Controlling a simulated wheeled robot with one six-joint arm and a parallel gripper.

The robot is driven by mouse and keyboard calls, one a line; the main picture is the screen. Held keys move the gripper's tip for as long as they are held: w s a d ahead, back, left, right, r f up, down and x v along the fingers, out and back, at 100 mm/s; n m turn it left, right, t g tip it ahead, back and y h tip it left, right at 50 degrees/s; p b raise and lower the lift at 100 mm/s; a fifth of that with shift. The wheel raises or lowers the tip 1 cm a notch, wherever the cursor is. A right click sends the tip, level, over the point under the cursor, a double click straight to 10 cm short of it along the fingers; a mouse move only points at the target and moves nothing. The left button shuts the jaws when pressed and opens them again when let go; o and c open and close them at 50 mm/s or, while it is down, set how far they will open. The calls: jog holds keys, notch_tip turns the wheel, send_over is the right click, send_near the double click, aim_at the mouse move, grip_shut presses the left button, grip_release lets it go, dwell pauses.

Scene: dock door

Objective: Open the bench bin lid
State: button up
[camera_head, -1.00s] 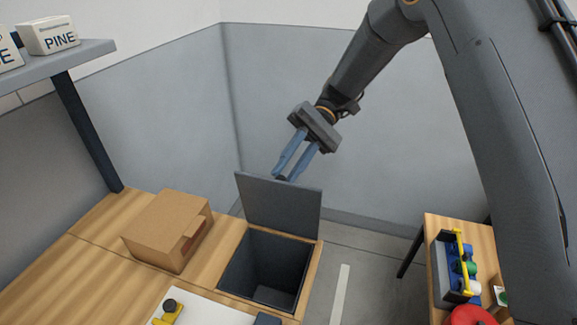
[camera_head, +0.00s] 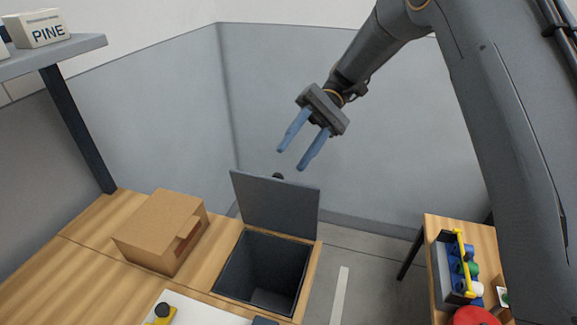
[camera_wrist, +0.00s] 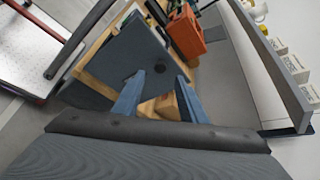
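The bin lid (camera_head: 275,206) is a dark grey panel standing raised, close to upright, at the back edge of the bench bin (camera_head: 250,262). The bin's dark, square opening is uncovered and looks empty. A dark round knob (camera_head: 277,176) peeks over the lid's top edge from its far face. My gripper (camera_head: 292,159) is above and behind the lid, its two blue fingers spread, empty and apart from the knob.
A cardboard box (camera_head: 150,235) sits on the wooden bench left of the bin. A shelf (camera_head: 60,52) with labelled blocks is at upper left. A small table (camera_head: 435,222) at right holds a tote of coloured items. Grey wall panels stand behind.

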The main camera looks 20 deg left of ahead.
jog(key=shift+b+v, duration=0.4)
jog(key=shift+v, duration=1.1)
jog(key=shift+d, duration=0.1)
